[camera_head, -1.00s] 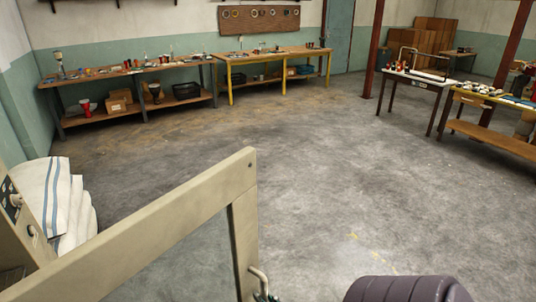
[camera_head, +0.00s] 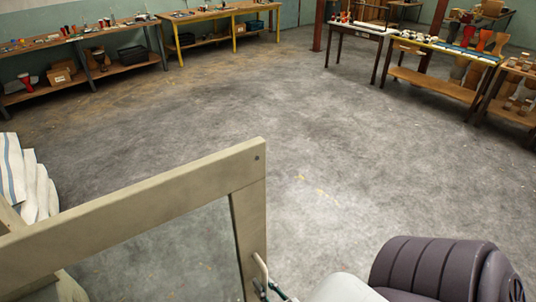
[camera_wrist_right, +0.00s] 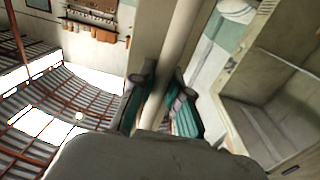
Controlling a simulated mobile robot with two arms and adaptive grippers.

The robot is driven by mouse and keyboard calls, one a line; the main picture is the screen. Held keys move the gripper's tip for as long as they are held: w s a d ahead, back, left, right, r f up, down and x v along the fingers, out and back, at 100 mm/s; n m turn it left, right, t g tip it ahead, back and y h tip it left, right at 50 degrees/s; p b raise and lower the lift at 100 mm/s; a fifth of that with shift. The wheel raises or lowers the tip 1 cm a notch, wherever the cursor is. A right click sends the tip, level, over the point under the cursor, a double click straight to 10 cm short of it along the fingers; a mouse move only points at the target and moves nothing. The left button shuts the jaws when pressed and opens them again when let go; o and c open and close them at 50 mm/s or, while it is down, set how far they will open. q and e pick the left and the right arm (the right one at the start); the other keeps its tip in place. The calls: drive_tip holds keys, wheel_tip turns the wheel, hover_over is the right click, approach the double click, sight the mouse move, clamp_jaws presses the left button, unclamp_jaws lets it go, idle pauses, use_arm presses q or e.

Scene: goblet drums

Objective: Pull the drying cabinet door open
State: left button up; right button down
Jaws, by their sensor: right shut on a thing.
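The drying cabinet door (camera_head: 130,203) is a beige frame around a clear pane, standing out into the room at the lower left of the head view. Its pale bar handle (camera_head: 260,268) is on the free upright near the bottom edge. My right gripper (camera_head: 266,289) is at this handle, partly cut off by the picture's edge. In the right wrist view the handle (camera_wrist_right: 178,45) runs as a pale bar between the two teal-padded fingers of the right gripper (camera_wrist_right: 158,88), which are shut on it. My left gripper is not in view.
White sacks with blue stripes (camera_head: 28,180) lie at the left, beyond the door. Workbenches (camera_head: 205,14) line the back wall, and a bench with drums (camera_head: 432,84) stands at the right. The grey floor (camera_head: 350,150) between them is clear.

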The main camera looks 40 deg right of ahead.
drive_tip(key=shift+s+a, duration=0.1)
drive_tip(key=shift+s, duration=0.1)
drive_tip(key=c, duration=1.1)
unclamp_jaws()
drive_tip(key=shift+c, duration=0.2)
drive_tip(key=s+a, duration=0.1)
drive_tip(key=s, duration=1.1)
drive_tip(key=shift+a, duration=0.25)
drive_tip(key=shift+w, duration=0.1)
